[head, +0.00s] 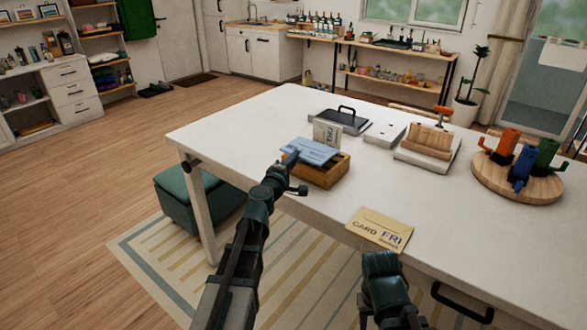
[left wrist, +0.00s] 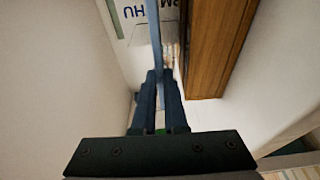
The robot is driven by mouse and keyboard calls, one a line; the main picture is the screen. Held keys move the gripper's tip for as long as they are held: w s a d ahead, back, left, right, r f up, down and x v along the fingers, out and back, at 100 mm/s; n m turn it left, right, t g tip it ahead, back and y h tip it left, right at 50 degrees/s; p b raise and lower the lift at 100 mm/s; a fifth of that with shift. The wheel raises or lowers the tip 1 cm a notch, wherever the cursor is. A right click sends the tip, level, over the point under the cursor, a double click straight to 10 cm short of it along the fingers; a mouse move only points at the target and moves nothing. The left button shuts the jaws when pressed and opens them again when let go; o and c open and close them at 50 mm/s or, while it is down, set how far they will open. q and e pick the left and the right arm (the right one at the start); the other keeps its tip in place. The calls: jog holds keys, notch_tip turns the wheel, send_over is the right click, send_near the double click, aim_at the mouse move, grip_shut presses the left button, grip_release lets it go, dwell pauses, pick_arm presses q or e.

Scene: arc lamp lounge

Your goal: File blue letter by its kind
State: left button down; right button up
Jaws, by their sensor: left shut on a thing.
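The blue letter (head: 313,151) is in my left gripper (head: 292,159), which is shut on it. The letter is tilted over the wooden box (head: 325,176) on the white table; whether it touches the box is unclear. In the left wrist view the blue letter (left wrist: 155,28) shows nearly edge-on between the fingers (left wrist: 159,98), beside the brown wooden box (left wrist: 213,45). A pale card with printed letters (head: 327,133) stands upright at the back of the box. The right arm's fingers do not show.
The white table (head: 235,128) also holds a dark tray with a handle (head: 340,121), a white block (head: 384,135), a wooden piece on a white base (head: 428,145) and a round board with coloured cups (head: 517,182). A green stool (head: 190,200) stands below. The table's left end is clear.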

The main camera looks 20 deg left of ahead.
pick_arm(q)
jog(key=f+b, duration=0.2)
jog(key=f, duration=0.1)
jog(key=shift+s+f, duration=0.1)
jog(key=shift+s, duration=0.1)
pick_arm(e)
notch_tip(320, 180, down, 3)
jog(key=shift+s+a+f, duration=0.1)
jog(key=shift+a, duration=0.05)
pick_arm(q)
jog(key=shift+f, duration=0.1)
jog(key=c, duration=1)
grip_release()
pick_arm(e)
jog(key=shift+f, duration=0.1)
pick_arm(q)
jog(key=shift+o, duration=0.2)
jog(key=shift+r, duration=0.2)
